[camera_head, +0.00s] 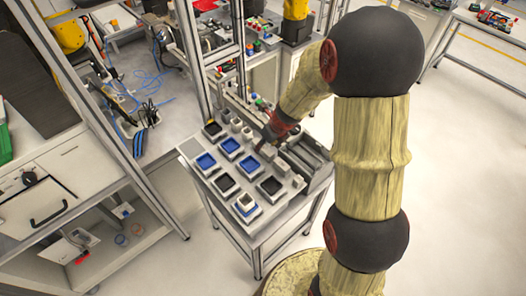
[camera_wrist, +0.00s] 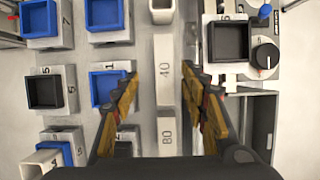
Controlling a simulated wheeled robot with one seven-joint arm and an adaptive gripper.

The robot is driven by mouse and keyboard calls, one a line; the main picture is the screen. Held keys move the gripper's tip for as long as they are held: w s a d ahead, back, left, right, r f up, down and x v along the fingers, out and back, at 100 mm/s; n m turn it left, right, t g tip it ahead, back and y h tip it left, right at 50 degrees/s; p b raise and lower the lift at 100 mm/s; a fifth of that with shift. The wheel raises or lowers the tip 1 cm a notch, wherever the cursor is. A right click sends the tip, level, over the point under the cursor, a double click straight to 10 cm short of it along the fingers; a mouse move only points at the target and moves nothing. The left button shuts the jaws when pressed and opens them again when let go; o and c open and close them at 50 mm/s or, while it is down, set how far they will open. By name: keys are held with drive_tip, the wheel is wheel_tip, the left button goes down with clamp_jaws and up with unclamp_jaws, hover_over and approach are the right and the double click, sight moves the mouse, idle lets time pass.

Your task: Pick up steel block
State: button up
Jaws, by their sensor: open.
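My gripper (camera_wrist: 160,80) is open, its two yellow-and-black fingers on either side of a pale grey strip marked 40 and 80. In the head view my gripper (camera_head: 268,136) is over the right part of a small workstation table. The strip has a light grey block-like section marked 40 (camera_wrist: 163,65) between the fingertips and one marked 80 (camera_wrist: 167,128) nearer the palm. I cannot tell for sure which of these grey pieces is the steel block. A hollow pale square piece (camera_wrist: 161,10) stands at the far end of the strip. Nothing is held.
Numbered stands with blue trays (camera_wrist: 107,88) and black trays (camera_wrist: 45,92) are left of my gripper. A black tray (camera_wrist: 229,41) and a dark round knob (camera_wrist: 265,55) are to the right. The table (camera_head: 262,235) has an aluminium frame post (camera_head: 190,60) behind it. Open floor lies right.

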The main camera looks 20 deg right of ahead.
sight(264, 147)
drive_tip(key=shift+d+b+x, duration=0.2)
drive_tip(key=shift+b+x, duration=0.35)
drive_tip(key=shift+x, duration=0.75)
drive_tip(key=shift+d+b+x, duration=0.15)
drive_tip(key=shift+b+x, duration=0.35)
drive_tip(key=shift+x, duration=0.85)
drive_tip(key=shift+w+f, duration=0.1)
drive_tip(key=shift+f, duration=0.05)
drive_tip(key=shift+f, duration=0.1)
drive_tip(key=c, duration=1.1)
clamp_jaws()
